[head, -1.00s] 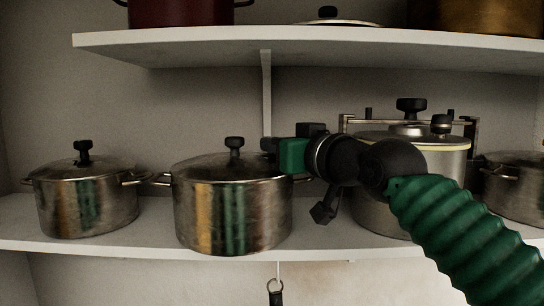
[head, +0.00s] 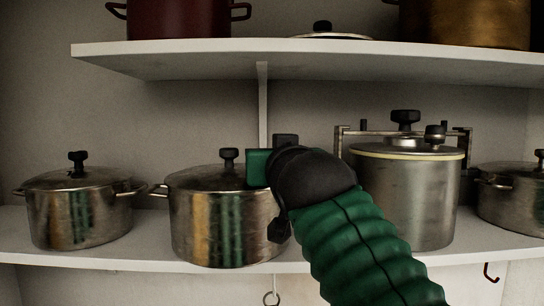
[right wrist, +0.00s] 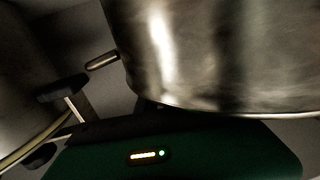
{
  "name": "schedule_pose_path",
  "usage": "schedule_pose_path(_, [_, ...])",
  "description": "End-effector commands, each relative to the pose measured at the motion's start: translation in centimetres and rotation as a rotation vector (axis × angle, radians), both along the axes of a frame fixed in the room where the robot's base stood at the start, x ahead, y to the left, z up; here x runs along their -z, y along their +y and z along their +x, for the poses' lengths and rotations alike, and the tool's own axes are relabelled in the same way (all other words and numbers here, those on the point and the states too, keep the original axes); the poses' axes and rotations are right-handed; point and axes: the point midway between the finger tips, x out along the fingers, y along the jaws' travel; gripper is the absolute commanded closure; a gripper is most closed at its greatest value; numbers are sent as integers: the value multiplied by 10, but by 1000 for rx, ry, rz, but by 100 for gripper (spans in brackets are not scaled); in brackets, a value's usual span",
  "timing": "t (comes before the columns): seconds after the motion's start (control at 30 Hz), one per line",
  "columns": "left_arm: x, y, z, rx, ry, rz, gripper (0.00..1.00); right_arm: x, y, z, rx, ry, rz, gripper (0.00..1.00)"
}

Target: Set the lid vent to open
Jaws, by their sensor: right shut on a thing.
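The middle steel pot (head: 205,215) stands on the lower shelf, its lid on with a black knob (head: 229,158) in the middle. My right gripper (head: 257,168) comes in over the right side of that lid; its green body covers this part and its fingertips are hidden. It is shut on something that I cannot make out. The middle pot's wall (right wrist: 220,55) and side handle (right wrist: 102,61) fill the right wrist view. The tall right pot (head: 405,205) has a clamp frame, a pale seal, a central black knob (head: 405,118) and a smaller black lid fitting (head: 435,134). My left gripper is not in view.
Another lidded pot (head: 78,210) stands at the left and one (head: 515,195) at the far right. The upper shelf (head: 170,62) runs above and holds a dark red pot (head: 180,18), a lid (head: 325,32) and a brassy pot (head: 468,22). Hooks hang below.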

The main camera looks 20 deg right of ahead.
Motion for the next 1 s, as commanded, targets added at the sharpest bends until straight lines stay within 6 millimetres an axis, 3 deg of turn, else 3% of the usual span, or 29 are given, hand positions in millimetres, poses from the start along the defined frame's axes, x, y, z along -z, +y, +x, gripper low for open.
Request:
schedule_pose_path(0.17, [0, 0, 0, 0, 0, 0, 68, -1, 0, 0, -1, -2, 0, 100])
schedule_pose_path(0.2, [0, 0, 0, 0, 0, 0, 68, -1, 0, 0, -1, -2, 0, 87])
schedule_pose_path(0.33, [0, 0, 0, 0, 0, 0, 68, -1, 0, 0, -1, -2, 0, 70])
schedule_pose_path(0.67, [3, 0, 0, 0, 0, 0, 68, 1, 1, -2, -1, -2, 0, 68])
schedule_pose_path(0.87, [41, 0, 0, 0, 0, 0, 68, 10, 8, -31, -7, -6, 0, 68])
schedule_pose_path(1.0, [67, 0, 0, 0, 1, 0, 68, 8, 13, -70, -5, -7, -3, 68])
